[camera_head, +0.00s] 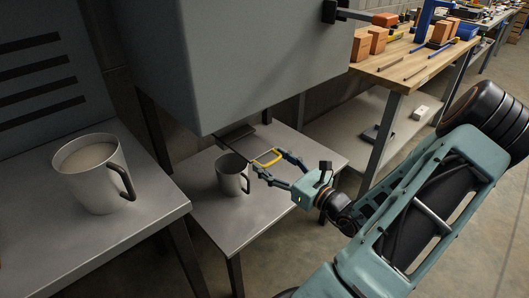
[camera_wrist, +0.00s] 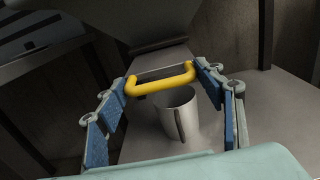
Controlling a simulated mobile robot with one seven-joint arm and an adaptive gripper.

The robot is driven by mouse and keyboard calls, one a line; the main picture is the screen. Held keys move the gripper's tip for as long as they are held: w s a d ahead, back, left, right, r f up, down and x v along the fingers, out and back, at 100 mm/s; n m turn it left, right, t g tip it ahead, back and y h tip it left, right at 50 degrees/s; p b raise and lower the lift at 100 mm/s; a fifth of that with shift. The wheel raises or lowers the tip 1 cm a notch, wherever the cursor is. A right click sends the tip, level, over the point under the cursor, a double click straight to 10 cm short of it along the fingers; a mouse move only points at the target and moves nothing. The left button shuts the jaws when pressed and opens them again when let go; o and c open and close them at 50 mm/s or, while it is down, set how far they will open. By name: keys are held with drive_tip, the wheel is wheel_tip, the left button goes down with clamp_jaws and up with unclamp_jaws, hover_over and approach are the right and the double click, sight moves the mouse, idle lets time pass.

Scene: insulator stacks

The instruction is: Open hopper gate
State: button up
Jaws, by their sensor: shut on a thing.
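The grey hopper (camera_head: 240,60) hangs above a low metal table. A yellow gate handle (camera_head: 276,161) sticks out below its underside, by a dark slot or plate (camera_head: 237,136). In the wrist view the U-shaped handle (camera_wrist: 160,84) spans the space between my fingers. My gripper (camera_head: 267,162) is shut on the handle, with a blue finger pad at each end of it. The pads also show in the wrist view (camera_wrist: 160,92). A metal mug (camera_head: 229,175) stands upright on the low table below the hopper, and the wrist view shows it just under the handle (camera_wrist: 175,118).
A larger filled mug (camera_head: 95,178) stands on the grey table (camera_head: 140,220) at the left. A wooden workbench (camera_head: 415,65) with orange blocks and tools stands at the back right. The low table (camera_head: 245,215) has bare room around the mug.

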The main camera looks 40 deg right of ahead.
drive_tip(key=s, duration=0.2)
drive_tip(key=s+p, duration=0.1)
drive_tip(key=s, duration=0.1)
drive_tip(key=shift+d, duration=0.3)
drive_tip(key=o, duration=1.4)
drive_tip(key=s, duration=1.2)
drive_tip(key=shift+d, duration=0.4)
